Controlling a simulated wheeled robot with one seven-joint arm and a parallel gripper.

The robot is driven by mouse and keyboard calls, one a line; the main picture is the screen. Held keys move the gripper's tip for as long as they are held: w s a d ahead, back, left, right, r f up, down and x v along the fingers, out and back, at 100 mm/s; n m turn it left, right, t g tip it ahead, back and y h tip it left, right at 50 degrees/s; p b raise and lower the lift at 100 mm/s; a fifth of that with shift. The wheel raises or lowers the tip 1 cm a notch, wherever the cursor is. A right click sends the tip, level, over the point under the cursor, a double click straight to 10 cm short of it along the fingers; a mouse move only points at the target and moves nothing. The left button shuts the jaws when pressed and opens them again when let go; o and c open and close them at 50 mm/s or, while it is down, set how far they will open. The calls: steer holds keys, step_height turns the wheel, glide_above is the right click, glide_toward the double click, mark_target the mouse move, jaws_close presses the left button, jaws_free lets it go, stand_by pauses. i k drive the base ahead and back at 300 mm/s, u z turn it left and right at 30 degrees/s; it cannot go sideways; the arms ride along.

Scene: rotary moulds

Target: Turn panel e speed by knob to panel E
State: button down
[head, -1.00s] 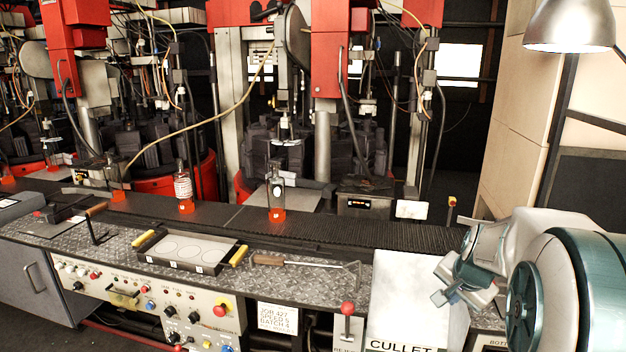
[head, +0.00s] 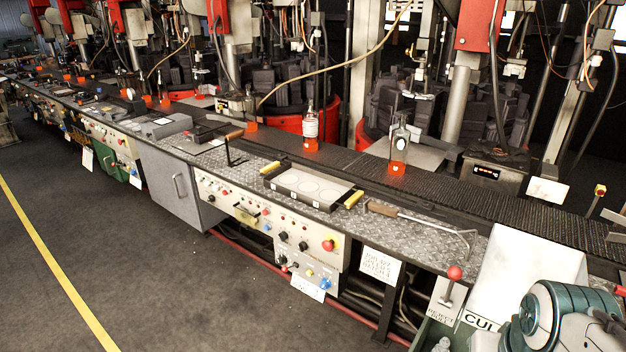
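A pale control panel (head: 262,226) faces me on the front of the long bench, left of centre. It carries small buttons, black knobs (head: 283,237), a red mushroom button (head: 328,244) and a lower block with another black knob (head: 283,260) and a blue button (head: 325,284). I cannot read a panel letter or the knobs' scales. Other panels (head: 104,135) run along the bench to the far left, too small to read. My arm shows at the lower right, apart from the panel. Only a sliver that may be my gripper shows at the bottom edge; its fingers cannot be made out.
A card with handwriting (head: 380,266) hangs right of the panel; a red-knobbed lever (head: 454,273) stands further right. A grey cabinet (head: 178,184) adjoins the panel's left. A tray (head: 310,187) and a hooked tool (head: 425,222) lie on the bench. Floor (head: 110,240) in front is clear.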

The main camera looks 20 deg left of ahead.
mark_target(303, 245)
steer(key=u, duration=1.2)
steer(key=k, duration=0.5)
steer(key=u, duration=0.6)
steer(key=i, duration=1.5)
steer(key=z, duration=0.15)
